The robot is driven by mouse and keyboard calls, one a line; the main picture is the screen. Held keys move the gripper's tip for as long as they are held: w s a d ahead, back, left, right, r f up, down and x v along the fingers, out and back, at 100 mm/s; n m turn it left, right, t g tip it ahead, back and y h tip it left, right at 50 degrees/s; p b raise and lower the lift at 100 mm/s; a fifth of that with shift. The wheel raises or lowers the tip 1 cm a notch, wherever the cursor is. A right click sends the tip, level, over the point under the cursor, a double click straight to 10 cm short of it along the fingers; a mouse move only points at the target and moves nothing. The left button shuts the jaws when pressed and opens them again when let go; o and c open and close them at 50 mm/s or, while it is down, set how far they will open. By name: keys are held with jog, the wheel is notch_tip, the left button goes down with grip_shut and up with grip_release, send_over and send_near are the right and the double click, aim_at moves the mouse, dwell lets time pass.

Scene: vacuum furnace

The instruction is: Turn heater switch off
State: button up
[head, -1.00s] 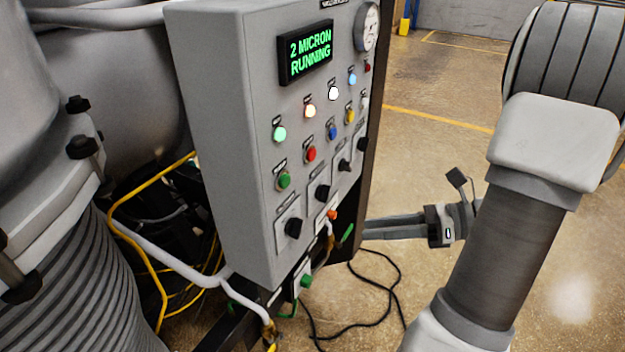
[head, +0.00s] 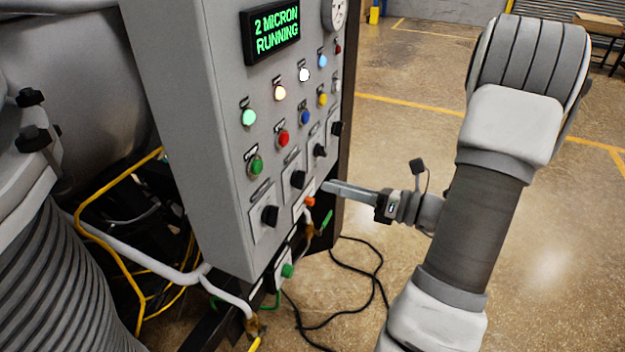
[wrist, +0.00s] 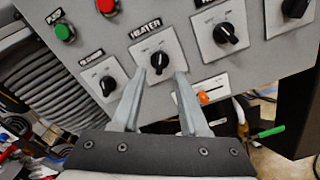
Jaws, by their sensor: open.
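The heater switch is a black rotary knob on a pale square plate under the label HEATER. It shows in the wrist view (wrist: 160,61) and as the second knob from the left in the head view (head: 298,180). My gripper (wrist: 167,76) is open and empty. In the wrist view its two fingertips lie either side of the lower part of the knob, apart from each other. In the head view my gripper (head: 328,187) points left at the panel, close to the heater plate. Contact with the knob cannot be told.
The grey control cabinet (head: 185,120) carries a display (head: 272,32) reading "2 MICRON RUNNING". Similar knobs sit left (wrist: 108,85) and right (wrist: 231,34) of the heater switch. An orange fitting (wrist: 204,97) is just below. Floor to the right is open, with a black cable.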

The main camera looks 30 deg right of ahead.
aim_at(305, 178)
jog(key=x, duration=0.6)
grip_shut()
